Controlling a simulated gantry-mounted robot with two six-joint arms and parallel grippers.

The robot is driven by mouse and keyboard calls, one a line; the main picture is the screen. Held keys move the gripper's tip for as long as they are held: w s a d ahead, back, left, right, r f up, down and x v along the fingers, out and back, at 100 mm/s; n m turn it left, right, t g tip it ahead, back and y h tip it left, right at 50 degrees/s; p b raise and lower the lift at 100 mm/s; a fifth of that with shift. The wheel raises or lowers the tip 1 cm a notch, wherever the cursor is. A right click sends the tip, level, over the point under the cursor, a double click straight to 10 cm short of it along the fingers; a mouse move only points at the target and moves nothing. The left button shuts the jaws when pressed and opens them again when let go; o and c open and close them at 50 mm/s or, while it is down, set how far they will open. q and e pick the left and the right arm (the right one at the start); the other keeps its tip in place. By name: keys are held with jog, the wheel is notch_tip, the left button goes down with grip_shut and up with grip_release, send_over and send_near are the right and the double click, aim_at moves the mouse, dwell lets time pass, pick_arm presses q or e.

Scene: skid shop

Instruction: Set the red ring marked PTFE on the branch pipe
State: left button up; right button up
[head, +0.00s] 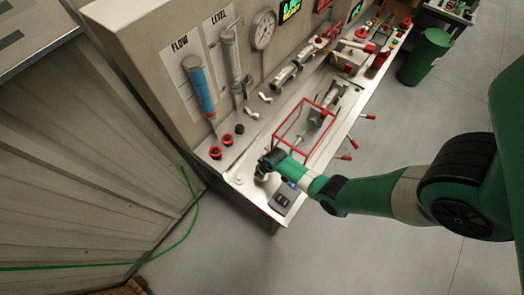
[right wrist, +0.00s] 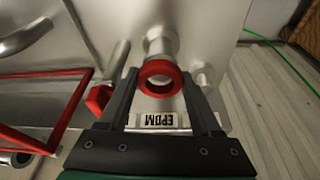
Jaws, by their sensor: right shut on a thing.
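My right gripper (right wrist: 160,80) is shut on a red ring (right wrist: 160,91), which sits between its fingertips with its hole facing the camera. A grey metal pipe end (right wrist: 159,43) lies just beyond the ring, roughly in line with it; I cannot tell whether they touch. A white label reading EPDM (right wrist: 158,121) shows upside down below the ring; no PTFE mark is legible. In the head view my right gripper (head: 268,163) is at the near end of the bench, and the ring is too small to make out there. My left gripper is not in view.
Small red-and-black round parts (head: 221,146) lie on the bench left of the gripper. A red wire frame (head: 283,131) stands close on the other side. A red knob (right wrist: 99,98) is beside the left finger. A gauge panel (head: 170,40) rises behind the bench (head: 240,180).

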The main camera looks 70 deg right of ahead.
jog(key=shift+f, duration=0.3)
dwell(0.4)
jog(key=shift+f+b, duration=0.25)
jog(key=shift+b, duration=0.2)
jog(key=o, duration=1.2)
jog(key=shift+c, duration=0.2)
jog(key=shift+o, duration=0.2)
jog(key=shift+r, duration=0.2)
jog(key=shift+r+p, duration=1.4)
jog(key=shift+p, duration=0.1)
jog(key=shift+f, duration=0.1)
